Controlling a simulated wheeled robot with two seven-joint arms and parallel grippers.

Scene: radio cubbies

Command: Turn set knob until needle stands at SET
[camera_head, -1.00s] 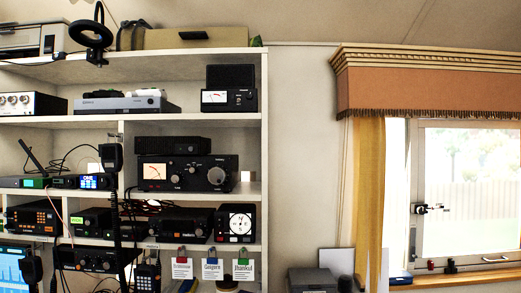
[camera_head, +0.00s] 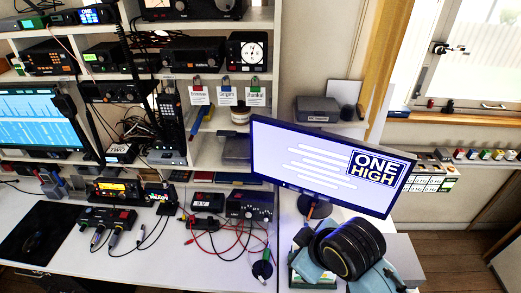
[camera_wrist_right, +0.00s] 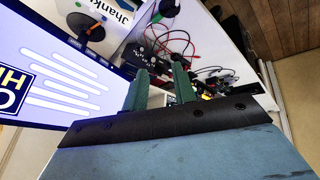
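No needle reading or SET mark is legible. A black box with small knobs (camera_head: 250,206) sits on the desk left of the monitor, with red and black leads around it. What looks like the same box shows in the wrist view (camera_wrist_right: 158,40), beyond my fingers. A black unit with a round white dial (camera_head: 247,50) sits on the shelf; a meter unit (camera_head: 168,8) is cut by the top edge. My right arm (camera_head: 350,248) is at the lower right, in front of the monitor. My right gripper (camera_wrist_right: 160,85) has its green fingers apart, with nothing seen held. My left gripper is out of view.
The tilted monitor (camera_head: 335,165) stands close to my right arm. Loose cables and a black box with a red display (camera_head: 208,201) lie on the white desk (camera_head: 165,268), which has bare room near its front. Shelves of radios rise behind.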

